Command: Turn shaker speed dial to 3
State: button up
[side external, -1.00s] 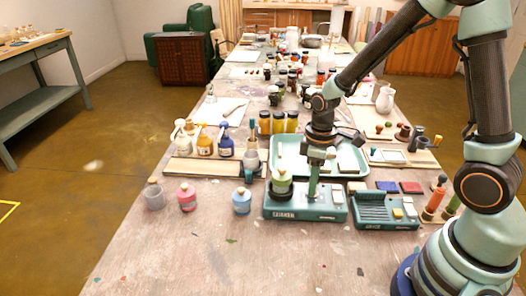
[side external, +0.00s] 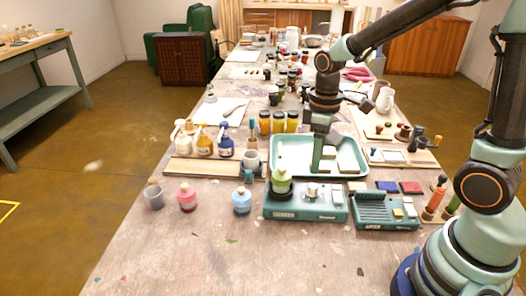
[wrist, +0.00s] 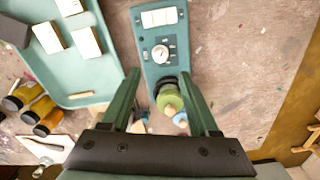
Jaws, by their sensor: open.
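The shaker (side external: 287,215) is a teal box near the front of the table, with a green bottle (side external: 281,183) upright in its holder. Its pale round speed dial (side external: 311,190) shows uncovered on top, between the bottle and a white panel. In the wrist view the dial (wrist: 160,54) lies just beyond the fingertips, roughly midway between them. The numbers and setting are too small to read. My gripper (side external: 317,168) is open and empty, pointing down above the shaker, apart from the dial. The wrist view shows its two fingers spread (wrist: 159,76), with the green bottle (wrist: 169,102) below between them.
A second teal device (side external: 386,220) stands right of the shaker. A teal tray (side external: 285,170) with white blocks lies behind it. The front of the table is mostly clear.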

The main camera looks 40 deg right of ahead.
notch_tip(320, 180, up, 4)
jog(key=shift+r, duration=0.1)
dwell(0.4)
jog(key=s+r+m+t, duration=0.5)
jog(key=r+m, duration=0.1)
jog(key=r, duration=0.1)
jog(key=shift+s+a+r+t, duration=0.15)
jog(key=shift+s+a+t, duration=0.2)
jog(key=shift+a, duration=0.1)
